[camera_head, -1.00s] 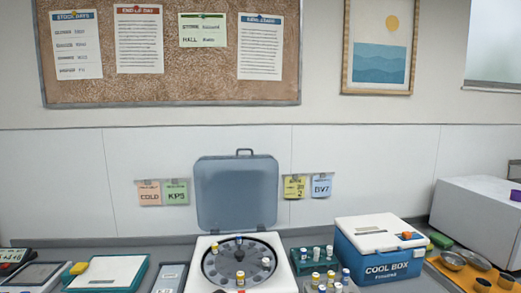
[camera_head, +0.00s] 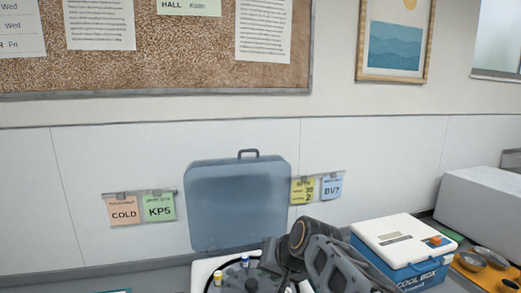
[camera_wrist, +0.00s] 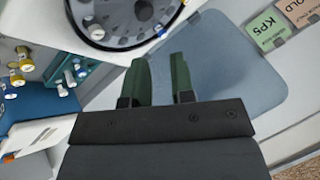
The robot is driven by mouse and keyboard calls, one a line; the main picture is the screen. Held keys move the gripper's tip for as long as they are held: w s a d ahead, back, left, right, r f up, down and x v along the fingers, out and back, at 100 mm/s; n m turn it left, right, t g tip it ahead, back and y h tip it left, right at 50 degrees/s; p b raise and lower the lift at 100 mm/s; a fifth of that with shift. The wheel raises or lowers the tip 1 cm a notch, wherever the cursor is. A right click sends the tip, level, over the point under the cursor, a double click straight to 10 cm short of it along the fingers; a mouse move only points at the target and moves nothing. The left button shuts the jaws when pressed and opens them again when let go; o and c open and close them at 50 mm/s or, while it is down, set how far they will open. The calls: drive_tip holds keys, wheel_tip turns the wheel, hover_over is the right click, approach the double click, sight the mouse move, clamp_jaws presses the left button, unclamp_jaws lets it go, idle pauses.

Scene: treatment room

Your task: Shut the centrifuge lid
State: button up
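The centrifuge lid (camera_head: 237,205) is a blue-grey panel with a dark handle on its top edge. It stands open and upright behind the white centrifuge body (camera_head: 203,270). The dark round rotor (camera_head: 232,275) is exposed, with a few capped tubes in it. The lid also shows in the wrist view (camera_wrist: 235,75), behind my gripper (camera_wrist: 160,62). My gripper's two green fingers are apart with nothing between them. They overlap the lid's lower part in the picture; I cannot tell whether they touch it. In the head view my arm covers the centrifuge's right side.
A blue and white cool box (camera_head: 405,250) stands to the right of the centrifuge. A teal rack (camera_wrist: 68,72) with capped tubes sits between them. Metal bowls (camera_head: 490,257) lie at the far right. The wall with colored notes (camera_head: 123,210) is close behind the lid.

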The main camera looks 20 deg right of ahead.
drive_tip(key=w+d+r+m+t+y, duration=0.35)
drive_tip(key=w+r+m, duration=0.25)
drive_tip(key=w+r, duration=0.6)
drive_tip(key=m+t+p, duration=0.2)
drive_tip(key=m+t, duration=0.2)
drive_tip(key=t, duration=0.1)
approach(250, 151)
drive_tip(key=shift+h, duration=0.25)
drive_tip(key=p+x, duration=0.5)
drive_tip(key=x, duration=0.2)
drive_tip(key=shift+w+a+r, duration=0.15)
drive_tip(key=shift+w+a, duration=0.05)
drive_tip(key=shift+w, duration=0.05)
drive_tip(key=shift+w+a+p, duration=0.3)
drive_tip(key=shift+w+p, duration=0.05)
drive_tip(key=shift+w, duration=0.3)
drive_tip(key=shift+c, duration=0.4)
clamp_jaws()
drive_tip(key=shift+f, duration=0.25)
